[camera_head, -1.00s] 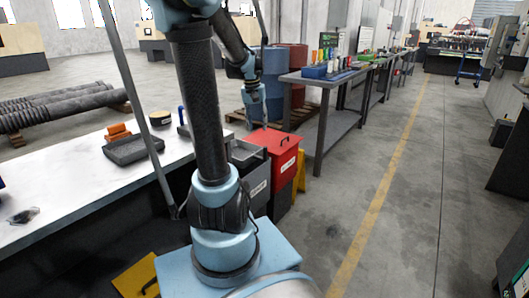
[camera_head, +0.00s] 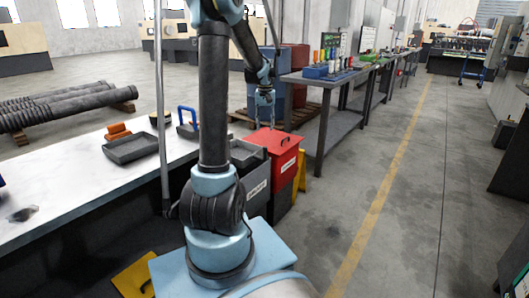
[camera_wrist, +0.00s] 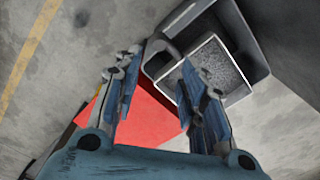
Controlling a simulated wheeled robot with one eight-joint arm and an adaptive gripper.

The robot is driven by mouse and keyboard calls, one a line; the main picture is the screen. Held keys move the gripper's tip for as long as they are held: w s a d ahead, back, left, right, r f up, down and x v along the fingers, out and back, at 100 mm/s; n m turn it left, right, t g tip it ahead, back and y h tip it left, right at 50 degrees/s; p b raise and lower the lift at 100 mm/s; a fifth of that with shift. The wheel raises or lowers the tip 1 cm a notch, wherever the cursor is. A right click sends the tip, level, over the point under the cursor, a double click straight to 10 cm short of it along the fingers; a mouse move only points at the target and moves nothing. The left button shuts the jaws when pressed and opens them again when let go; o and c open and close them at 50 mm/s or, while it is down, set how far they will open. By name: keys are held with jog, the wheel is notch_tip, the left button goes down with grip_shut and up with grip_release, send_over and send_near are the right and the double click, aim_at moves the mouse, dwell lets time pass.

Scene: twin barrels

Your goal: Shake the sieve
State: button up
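I cannot identify the sieve for sure. In the wrist view, a square light-rimmed frame (camera_wrist: 208,48) with speckled grey material inside sits at the mouth of a grey bin. In the head view, a dark item with an upright blue handle (camera_head: 181,113) stands on the white-topped table, partly hidden behind my arm. My gripper (camera_head: 265,110) is above the far side of the bins. In the wrist view my gripper (camera_wrist: 160,62) has its fingers spread, with nothing between them; the right finger overlaps the view of the frame.
A red lidded bin (camera_head: 275,150) stands beside the grey bin (camera_head: 253,171). A dark shallow tray (camera_head: 131,147) and an orange item (camera_head: 117,131) lie on the white table (camera_head: 75,178). Barrels (camera_head: 296,67) and a workbench (camera_head: 317,84) stand beyond.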

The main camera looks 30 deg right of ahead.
aim_at(265, 158)
notch_tip(265, 158, down, 14)
jog(key=shift+f, duration=0.15)
dwell(0.4)
grip_shut()
